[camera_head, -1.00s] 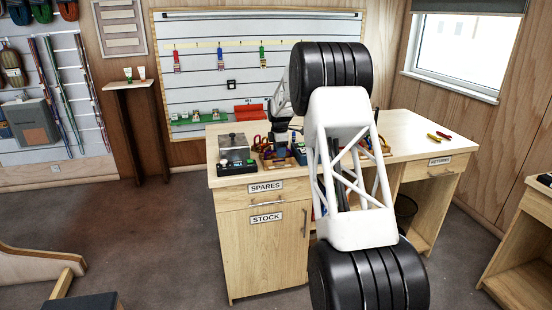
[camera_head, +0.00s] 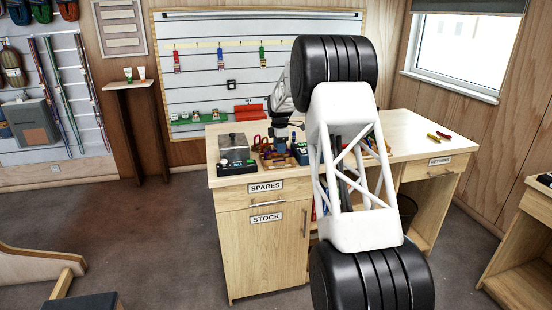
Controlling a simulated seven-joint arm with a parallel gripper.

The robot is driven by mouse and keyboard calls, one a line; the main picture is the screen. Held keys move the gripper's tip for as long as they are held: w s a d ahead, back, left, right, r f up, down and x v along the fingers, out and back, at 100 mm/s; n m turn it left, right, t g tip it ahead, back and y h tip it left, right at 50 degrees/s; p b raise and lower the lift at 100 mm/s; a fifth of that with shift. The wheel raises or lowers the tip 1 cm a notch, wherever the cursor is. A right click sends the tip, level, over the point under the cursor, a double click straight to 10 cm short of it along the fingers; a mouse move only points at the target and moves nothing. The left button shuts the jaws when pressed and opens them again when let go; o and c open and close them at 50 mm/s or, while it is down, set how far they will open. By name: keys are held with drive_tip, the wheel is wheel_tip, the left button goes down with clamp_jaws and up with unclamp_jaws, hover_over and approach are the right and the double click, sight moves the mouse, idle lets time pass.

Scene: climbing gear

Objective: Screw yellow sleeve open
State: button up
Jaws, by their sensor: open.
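I cannot single out a yellow sleeve at this size. Small coloured gear crowds the desk middle, including red rings (camera_head: 261,142) and a blue item (camera_head: 300,153). My gripper (camera_head: 282,136) is small and dark, pointing down over this gear, left of my large white arm link. It is open. I cannot see whether it touches anything. My arm hides part of the desk middle.
A grey block device (camera_head: 234,150) stands at the desk's left. Red, blue and green gear hangs on the white wall board (camera_head: 200,85), with a red box (camera_head: 250,111) low on it. Bare desktop shows on the right. A second wooden bench (camera_head: 525,225) stands at far right.

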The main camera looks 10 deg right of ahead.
drive_tip(key=shift+s, duration=0.7)
idle(0.3)
drive_tip(key=shift+f, duration=1.45)
drive_tip(key=shift+w, duration=0.15)
idle(0.3)
drive_tip(key=shift+w, duration=0.6)
drive_tip(key=shift+r, duration=0.1)
drive_tip(key=shift+a+r, duration=0.1)
drive_tip(key=shift+r, duration=1.2)
drive_tip(key=shift+s, duration=0.35)
drive_tip(key=shift+s, duration=0.4)
